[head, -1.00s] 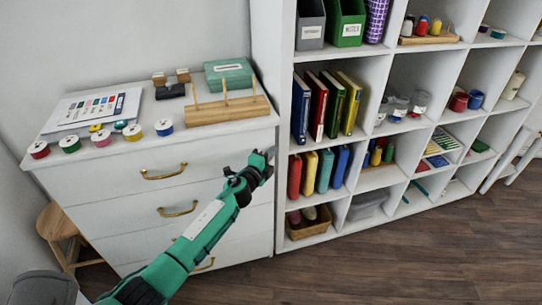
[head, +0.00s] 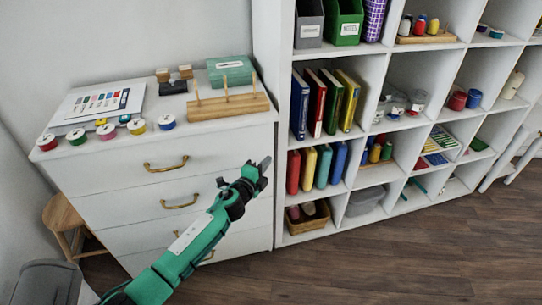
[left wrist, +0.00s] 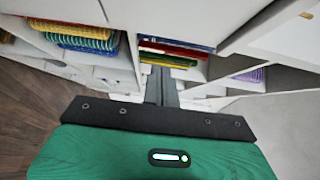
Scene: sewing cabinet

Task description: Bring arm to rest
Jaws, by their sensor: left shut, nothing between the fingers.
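My left arm, green and black, reaches in from the lower left of the head view. My left gripper (head: 265,164) is in front of the right end of the white drawer cabinet (head: 110,190), below its top. The gripper is shut and empty. In the left wrist view the closed fingers (left wrist: 161,82) point toward the shelf with books. My right gripper is not in view.
The cabinet top holds several thread spools (head: 137,126), a wooden peg rack (head: 228,106), a green box (head: 229,71) and a colour chart (head: 102,103). A white cubby shelf (head: 284,110) stands to the right. A wooden stool (head: 62,212) is at left. The floor (head: 400,255) at right is clear.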

